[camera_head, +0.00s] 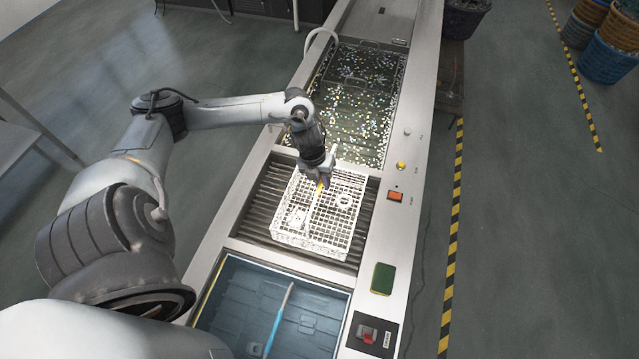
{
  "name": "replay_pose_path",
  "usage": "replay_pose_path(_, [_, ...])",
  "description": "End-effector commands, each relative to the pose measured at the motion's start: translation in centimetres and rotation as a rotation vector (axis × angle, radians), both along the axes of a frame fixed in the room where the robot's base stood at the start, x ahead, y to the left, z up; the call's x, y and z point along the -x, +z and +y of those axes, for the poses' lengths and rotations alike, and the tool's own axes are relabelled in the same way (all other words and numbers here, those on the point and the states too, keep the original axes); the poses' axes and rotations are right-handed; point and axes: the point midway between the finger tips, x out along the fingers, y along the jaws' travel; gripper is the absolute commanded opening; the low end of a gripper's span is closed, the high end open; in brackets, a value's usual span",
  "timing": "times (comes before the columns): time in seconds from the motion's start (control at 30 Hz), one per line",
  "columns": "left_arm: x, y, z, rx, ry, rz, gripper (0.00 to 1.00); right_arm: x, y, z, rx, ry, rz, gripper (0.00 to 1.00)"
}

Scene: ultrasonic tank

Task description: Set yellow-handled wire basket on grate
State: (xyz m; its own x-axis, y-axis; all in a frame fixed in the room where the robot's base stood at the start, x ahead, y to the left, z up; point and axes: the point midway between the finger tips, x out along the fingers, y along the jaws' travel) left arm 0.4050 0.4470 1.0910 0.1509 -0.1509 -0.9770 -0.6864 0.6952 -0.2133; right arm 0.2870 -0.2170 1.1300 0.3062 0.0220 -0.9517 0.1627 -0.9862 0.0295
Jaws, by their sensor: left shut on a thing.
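Small pale parts lie in the basket. The basket looks level and within the grate's section. I cannot tell whether its underside touches the slats. My right gripper is not in view.
Behind the grate is a tank (360,90) of speckled, bubbly liquid. In front is a blue water tank (240,300) with a blue-handled tool (279,320). A green sponge (383,279), buttons and a red switch (367,333) are on the right rim.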

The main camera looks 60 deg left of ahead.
Motion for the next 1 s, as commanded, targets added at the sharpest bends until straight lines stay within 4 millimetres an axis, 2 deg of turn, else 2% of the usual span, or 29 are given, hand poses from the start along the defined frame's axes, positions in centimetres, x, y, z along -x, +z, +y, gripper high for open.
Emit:
replay_pose_path(0.1, [0.0, -0.3, 0.9, -0.001, 0.002, -0.004, 0.00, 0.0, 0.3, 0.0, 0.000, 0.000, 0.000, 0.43])
replay_pose_path(0.33, [0.1, -1.0, 1.3, 0.001, 0.002, -0.005, 0.00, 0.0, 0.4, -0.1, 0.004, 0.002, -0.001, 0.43])
replay_pose_path(0.7, [0.1, -4.5, 1.2, 0.001, 0.001, -0.005, 0.00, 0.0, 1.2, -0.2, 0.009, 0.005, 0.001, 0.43])
replay_pose_path(0.93, [0.1, -4.6, 1.2, -0.001, 0.000, -0.005, 0.00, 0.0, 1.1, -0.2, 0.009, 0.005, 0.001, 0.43])
replay_pose_path(0.97, [0.2, -4.8, 1.2, 0.000, -0.001, -0.002, 0.24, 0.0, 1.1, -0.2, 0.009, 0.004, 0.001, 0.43])
replay_pose_path(1.0, [0.2, -4.8, 1.2, 0.000, -0.001, -0.002, 0.30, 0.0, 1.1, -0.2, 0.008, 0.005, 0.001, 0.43])
